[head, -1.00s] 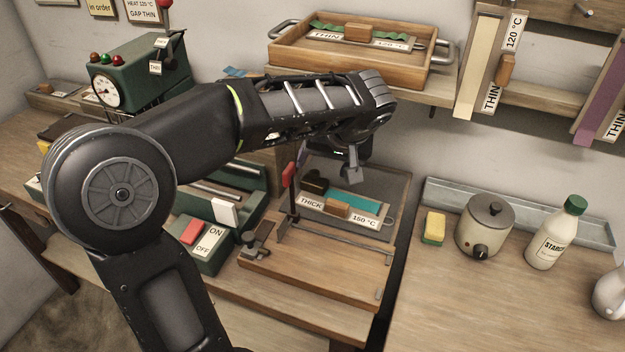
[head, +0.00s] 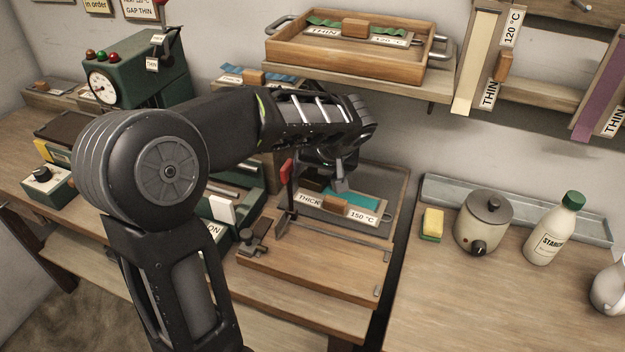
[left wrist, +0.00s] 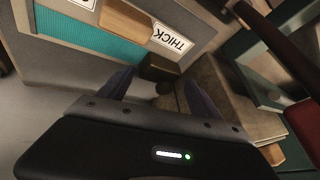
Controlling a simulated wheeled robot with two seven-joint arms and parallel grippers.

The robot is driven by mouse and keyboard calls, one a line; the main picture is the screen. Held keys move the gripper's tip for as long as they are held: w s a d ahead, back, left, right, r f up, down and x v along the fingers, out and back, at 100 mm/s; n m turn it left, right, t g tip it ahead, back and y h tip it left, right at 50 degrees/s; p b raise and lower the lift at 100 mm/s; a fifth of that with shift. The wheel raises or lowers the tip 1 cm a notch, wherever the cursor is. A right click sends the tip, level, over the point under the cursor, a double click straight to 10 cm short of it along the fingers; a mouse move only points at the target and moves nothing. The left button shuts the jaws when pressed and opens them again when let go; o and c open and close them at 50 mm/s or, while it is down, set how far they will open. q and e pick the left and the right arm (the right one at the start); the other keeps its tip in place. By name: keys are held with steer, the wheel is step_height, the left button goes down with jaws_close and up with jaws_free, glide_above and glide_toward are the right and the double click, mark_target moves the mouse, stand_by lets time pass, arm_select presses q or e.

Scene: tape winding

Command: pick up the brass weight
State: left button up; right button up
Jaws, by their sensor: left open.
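My left gripper (head: 337,182) is open and points down over the grey tray with the THICK label on the wooden bench. In the left wrist view the two fingers of the left gripper (left wrist: 160,90) are spread apart. A small dark brown block (left wrist: 159,67), which looks like the brass weight, lies just beyond the fingertips, roughly in line with the gap. Nothing is seen held. In the head view the block is mostly hidden by my gripper and wrist. My right gripper is not in view.
A teal strip and a wooden block (head: 334,204) lie beside the THICK label (head: 309,200). A red-handled lever (head: 287,172) stands close left of the gripper. A wooden tray (head: 345,65) sits on the shelf above. The right table holds a sponge, pot and bottle.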

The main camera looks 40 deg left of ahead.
arm_select(q)
steer(key=shift+w+a+f, duration=0.1)
steer(key=shift+a+f, duration=0.05)
steer(key=shift+f, duration=0.2)
stand_by(0.3)
steer(key=shift+r, duration=0.1)
jaws_close()
stand_by(0.6)
